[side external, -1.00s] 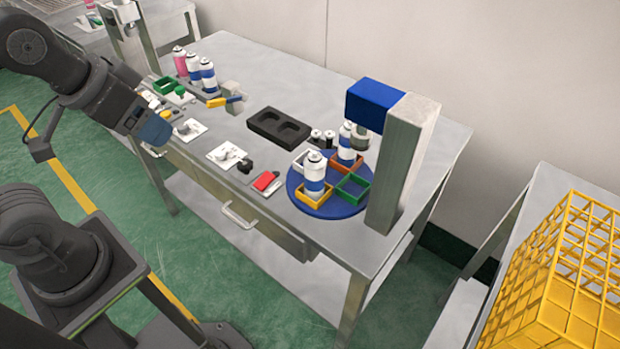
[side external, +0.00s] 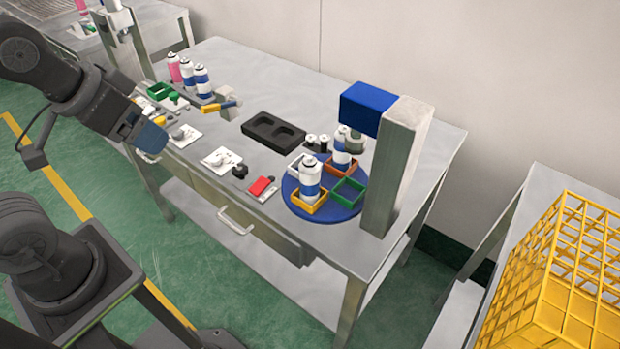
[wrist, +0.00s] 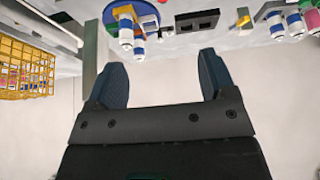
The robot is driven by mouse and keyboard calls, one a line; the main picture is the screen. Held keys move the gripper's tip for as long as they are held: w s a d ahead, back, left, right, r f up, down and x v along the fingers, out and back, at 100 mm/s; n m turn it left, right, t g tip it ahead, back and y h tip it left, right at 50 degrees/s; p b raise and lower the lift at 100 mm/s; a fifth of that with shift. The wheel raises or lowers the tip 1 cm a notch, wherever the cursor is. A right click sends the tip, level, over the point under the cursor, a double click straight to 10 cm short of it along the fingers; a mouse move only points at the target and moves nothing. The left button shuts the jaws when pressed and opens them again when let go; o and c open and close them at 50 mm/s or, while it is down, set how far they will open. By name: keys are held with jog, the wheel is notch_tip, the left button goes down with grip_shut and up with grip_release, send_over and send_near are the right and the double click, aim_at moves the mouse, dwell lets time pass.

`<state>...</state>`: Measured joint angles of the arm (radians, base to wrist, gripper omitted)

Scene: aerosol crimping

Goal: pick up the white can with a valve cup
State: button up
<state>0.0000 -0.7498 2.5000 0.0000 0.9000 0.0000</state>
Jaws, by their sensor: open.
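My gripper (side external: 150,137) hangs in the air at the left of the table, over its front edge. In the wrist view my gripper (wrist: 163,75) has its two blue fingers wide apart with nothing between them. One white can with a blue band (side external: 309,182) stands upright in a yellow square holder on the blue turntable (side external: 343,211). Another such can (side external: 341,150) stands in an orange-brown holder behind it. Two more white-and-blue cans (side external: 202,80) stand at the back left beside a pink one (side external: 174,68). The valve cups are too small to tell.
A grey post with a blue head (side external: 363,107) rises over the turntable. A dark tray (side external: 258,133) with recesses lies mid-table. A yellow wire crate (side external: 560,290) stands at right.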

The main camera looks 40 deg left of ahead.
jog(key=m+y, duration=0.3)
jog(key=m, duration=2.6)
send_near(309, 164)
jog(key=shift+g, duration=0.3)
jog(key=x, duration=0.5)
jog(key=d+x, duration=0.1)
jog(key=x, duration=0.1)
jog(key=shift+a+f, duration=0.1)
jog(key=shift+f, duration=0.25)
jog(key=shift+w+a+r+x, duration=0.1)
jog(key=shift+a+x, duration=0.05)
jog(key=shift+x, duration=0.75)
jog(key=shift+w+a+r+x, duration=0.1)
jog(key=shift+x, duration=0.8)
jog(key=shift+w+a+r+x, duration=0.1)
jog(key=shift+a+x, duration=0.05)
jog(key=shift+x, duration=0.8)
jog(key=c, duration=1.3)
jog(key=shift+r, duration=0.1)
jog(key=shift+c, duration=0.2)
